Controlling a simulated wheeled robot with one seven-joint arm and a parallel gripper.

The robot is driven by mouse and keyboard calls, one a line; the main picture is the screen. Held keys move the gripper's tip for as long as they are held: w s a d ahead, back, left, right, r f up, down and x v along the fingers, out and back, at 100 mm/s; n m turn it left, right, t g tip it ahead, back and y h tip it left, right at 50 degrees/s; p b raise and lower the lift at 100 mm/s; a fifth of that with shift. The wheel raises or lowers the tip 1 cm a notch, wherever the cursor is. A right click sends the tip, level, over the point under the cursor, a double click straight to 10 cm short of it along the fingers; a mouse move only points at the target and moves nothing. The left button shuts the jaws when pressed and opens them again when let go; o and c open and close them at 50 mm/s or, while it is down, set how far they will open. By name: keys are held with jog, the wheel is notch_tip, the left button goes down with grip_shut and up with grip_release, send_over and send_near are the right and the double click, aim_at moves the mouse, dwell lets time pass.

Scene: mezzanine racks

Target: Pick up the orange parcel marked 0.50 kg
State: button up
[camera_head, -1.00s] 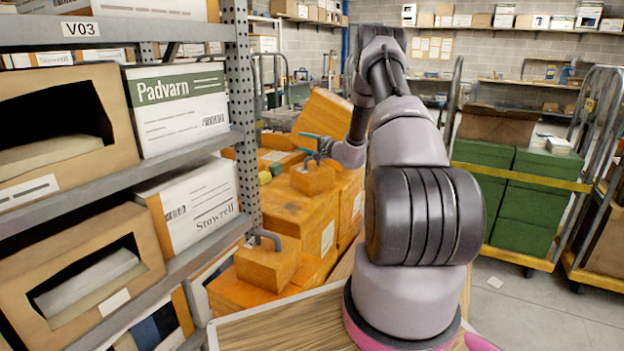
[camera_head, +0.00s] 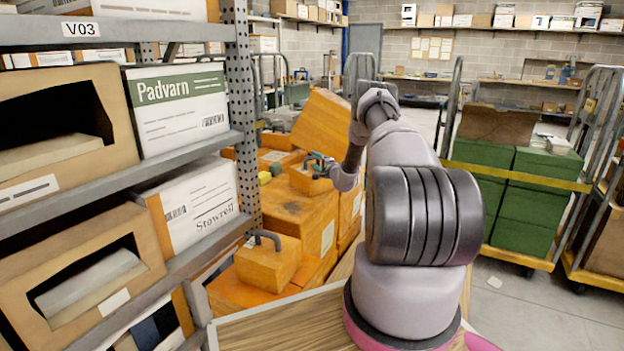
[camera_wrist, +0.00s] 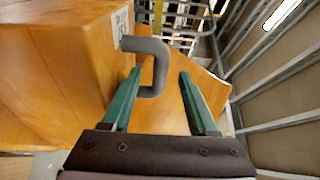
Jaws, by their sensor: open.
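A small orange parcel (camera_head: 308,182) with a dark grey loop handle stands on larger orange boxes, beyond the shelf post. My gripper (camera_head: 318,163) is at its top, by the handle, and is open. In the wrist view, the two green fingers of my gripper (camera_wrist: 159,74) stand apart. The grey handle (camera_wrist: 160,62) reaches from the orange parcel (camera_wrist: 50,70) at left into the space at the fingertips, its lower bend close to the left finger. Contact cannot be told. A white label on the parcel is partly seen; its marking is not clearly readable.
Another small orange parcel (camera_head: 268,262) with a grey handle sits nearer. A large orange box (camera_head: 322,122) leans behind. The shelf rack (camera_head: 243,110) with cartons stands close at left.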

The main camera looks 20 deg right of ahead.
aim_at(313, 158)
jog(key=w, duration=0.3)
jog(key=shift+w+a, duration=0.1)
jog(key=shift+a, duration=0.05)
jog(key=shift+c, duration=0.3)
grip_shut()
dwell(1.0)
